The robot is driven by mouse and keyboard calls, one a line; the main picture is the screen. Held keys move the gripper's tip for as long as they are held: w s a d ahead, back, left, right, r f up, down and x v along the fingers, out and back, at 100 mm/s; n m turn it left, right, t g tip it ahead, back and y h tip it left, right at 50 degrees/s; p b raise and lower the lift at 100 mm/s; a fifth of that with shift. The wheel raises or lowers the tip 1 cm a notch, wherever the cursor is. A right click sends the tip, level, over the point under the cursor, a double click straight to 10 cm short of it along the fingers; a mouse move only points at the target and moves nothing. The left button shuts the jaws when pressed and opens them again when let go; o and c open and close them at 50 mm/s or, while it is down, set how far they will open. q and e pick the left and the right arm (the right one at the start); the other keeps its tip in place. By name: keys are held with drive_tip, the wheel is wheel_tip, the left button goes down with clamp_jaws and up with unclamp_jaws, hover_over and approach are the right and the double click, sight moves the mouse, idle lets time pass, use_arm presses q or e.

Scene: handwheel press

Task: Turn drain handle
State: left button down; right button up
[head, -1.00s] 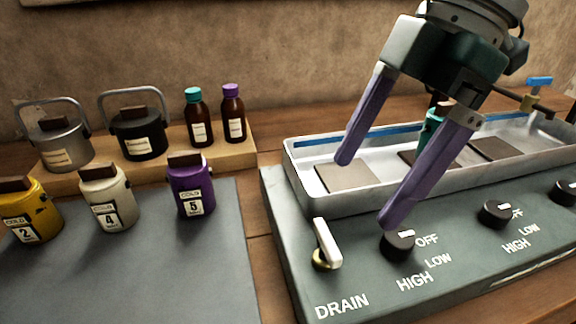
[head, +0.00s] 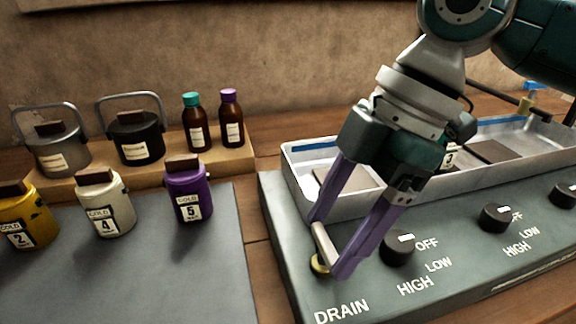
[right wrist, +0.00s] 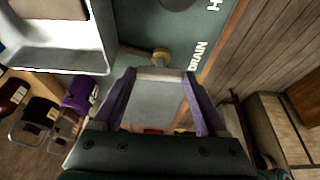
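The drain handle is a short white lever (head: 325,243) on a brass pivot (head: 320,265), at the front left corner of the dark green panel above the DRAIN lettering. My right gripper (head: 329,243) is down at the handle with its purple fingers spread. One fingertip is near each end of the lever. In the right wrist view the lever (right wrist: 160,73) spans the gap between the fingertips, with the brass pivot (right wrist: 161,55) just beyond. I cannot tell whether the fingers touch it. My left gripper is not in view.
A black knob (head: 398,248) sits close to the right of my right gripper, with more knobs farther along the panel. The metal trough (head: 300,172) is behind. A grey mat (head: 130,270) with yellow, white and purple jars lies to the left.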

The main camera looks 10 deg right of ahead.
drive_tip(key=c, duration=0.8)
drive_tip(key=shift+r+m+p, duration=0.25)
drive_tip(key=shift+m+p, duration=0.15)
drive_tip(key=shift+p, duration=0.5)
drive_tip(key=shift+c, duration=0.2)
drive_tip(key=m+t+p, duration=0.1)
drive_tip(key=m+p, duration=0.2)
drive_tip(key=p, duration=0.1)
drive_tip(key=m+t+h+p, duration=0.1)
drive_tip(key=m+p, duration=0.2)
drive_tip(key=p, duration=0.2)
drive_tip(key=s+m+t+p, duration=0.1)
drive_tip(key=m+p, duration=0.3)
drive_tip(key=p, duration=0.1)
drive_tip(key=shift+a+r+t+h, duration=0.1)
drive_tip(key=shift+a+t+h, duration=0.2)
drive_tip(key=shift+a, duration=0.05)
drive_tip(key=m+h+p, duration=0.1)
drive_tip(key=m+p, duration=0.1)
drive_tip(key=m, duration=0.1)
drive_tip(key=shift+a+m+t+p, duration=0.15)
drive_tip(key=shift+m+t+p, duration=0.15)
drive_tip(key=shift+t+p, duration=0.1)
drive_tip(key=shift+a+f+m+h+p, duration=0.15)
drive_tip(key=shift+m+h+p, duration=0.2)
drive_tip(key=shift+m, duration=0.5)
drive_tip(key=shift+d+f+m+h+p, duration=0.1)
drive_tip(key=shift+m+h+p, duration=0.2)
drive_tip(key=shift+m, duration=0.55)
drive_tip(key=shift+h, duration=0.25)
